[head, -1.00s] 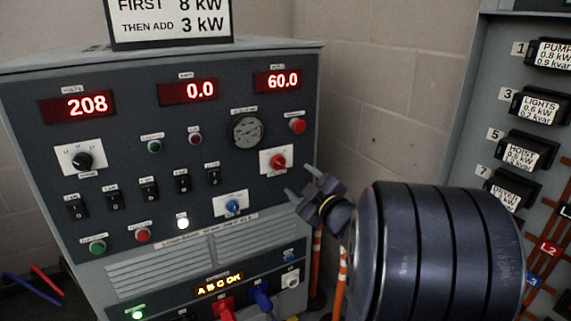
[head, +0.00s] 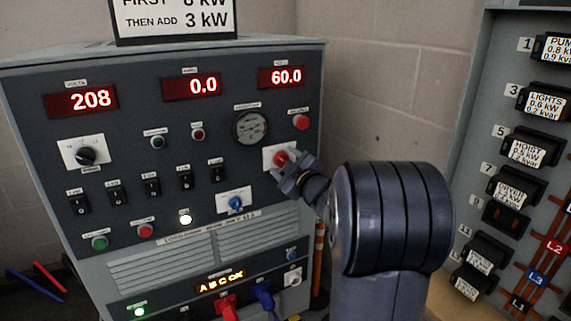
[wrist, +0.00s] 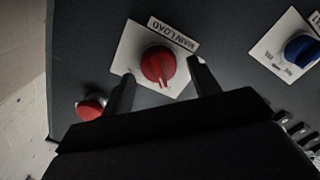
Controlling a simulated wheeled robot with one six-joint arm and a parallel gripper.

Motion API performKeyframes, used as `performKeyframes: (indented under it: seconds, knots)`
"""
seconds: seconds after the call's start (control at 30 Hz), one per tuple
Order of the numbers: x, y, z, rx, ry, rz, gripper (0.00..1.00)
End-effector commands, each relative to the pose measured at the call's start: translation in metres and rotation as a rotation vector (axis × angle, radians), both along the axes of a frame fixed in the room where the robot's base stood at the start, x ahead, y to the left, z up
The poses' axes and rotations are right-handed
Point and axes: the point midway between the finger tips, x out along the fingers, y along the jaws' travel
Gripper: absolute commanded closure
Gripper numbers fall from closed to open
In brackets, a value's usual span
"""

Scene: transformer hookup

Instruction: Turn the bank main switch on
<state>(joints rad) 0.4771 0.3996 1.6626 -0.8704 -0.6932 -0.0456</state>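The main load switch is a red rotary knob (wrist: 158,65) on a white plate labelled "MAIN LOAD" (wrist: 174,33) in the wrist view. In the head view the red knob (head: 281,158) shows on the right of the grey load bank panel (head: 120,150). My gripper (wrist: 160,88) is open, with one dark finger on each side of the knob's lower part in the wrist view. I cannot tell whether the fingers touch it. In the head view my gripper (head: 284,175) covers part of the switch plate.
A blue knob (head: 236,204) sits below left of the switch, and a red button (head: 301,122) above right. Several black toggle switches (head: 151,186) line the panel's left. A grey cabinet with labelled black breakers (head: 524,147) stands at the right.

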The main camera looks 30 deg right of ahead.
Motion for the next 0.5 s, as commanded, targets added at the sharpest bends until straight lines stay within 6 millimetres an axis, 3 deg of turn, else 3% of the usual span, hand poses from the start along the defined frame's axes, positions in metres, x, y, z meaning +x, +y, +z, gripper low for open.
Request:
performKeyframes:
  seconds: [0.5]
  knots:
    - [-0.0003,0.0001,0.0001,0.0,0.0,0.0,0.84]
